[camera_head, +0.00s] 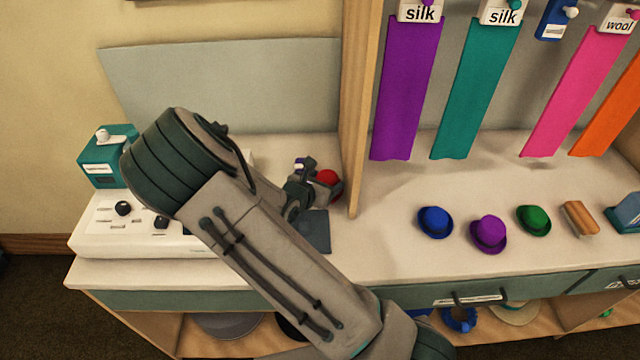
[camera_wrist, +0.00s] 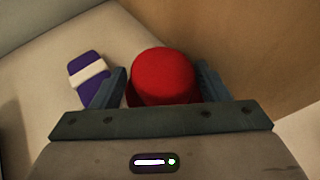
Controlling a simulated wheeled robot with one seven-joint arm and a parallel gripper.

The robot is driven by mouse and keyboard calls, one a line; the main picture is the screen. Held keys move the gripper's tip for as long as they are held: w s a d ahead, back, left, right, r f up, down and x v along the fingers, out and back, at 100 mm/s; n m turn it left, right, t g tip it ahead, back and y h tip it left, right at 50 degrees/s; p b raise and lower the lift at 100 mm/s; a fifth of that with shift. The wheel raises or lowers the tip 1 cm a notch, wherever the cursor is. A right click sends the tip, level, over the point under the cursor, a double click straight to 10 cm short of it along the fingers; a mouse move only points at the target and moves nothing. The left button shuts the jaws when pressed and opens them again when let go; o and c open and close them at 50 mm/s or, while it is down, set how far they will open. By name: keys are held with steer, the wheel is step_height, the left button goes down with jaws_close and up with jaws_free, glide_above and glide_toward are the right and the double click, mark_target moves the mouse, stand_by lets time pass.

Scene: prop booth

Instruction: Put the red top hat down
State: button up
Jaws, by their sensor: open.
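The red top hat (camera_head: 328,178) is at the left side of the wooden divider, partly hidden behind my gripper (camera_head: 318,182) in the head view. In the wrist view the red hat (camera_wrist: 163,76) sits between the two fingers of my gripper (camera_wrist: 164,88), its rounded crown toward the camera. The fingers are open, one on each side of the hat. The hat's lower part is hidden by the gripper, so I cannot tell whether it touches the counter.
A purple-and-white item (camera_wrist: 89,71) lies left of the fingers. The wooden divider (camera_head: 358,110) stands close on the right. Blue (camera_head: 435,221), purple (camera_head: 488,234) and green hats (camera_head: 533,219) stand beyond it. A white control box (camera_head: 110,228) is at left. A dark flat pad (camera_head: 314,232) lies in front.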

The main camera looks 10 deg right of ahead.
steer(key=shift+c, duration=0.3)
steer(key=c, duration=0.8)
steer(key=shift+o, duration=0.2)
steer(key=shift+r, duration=0.1)
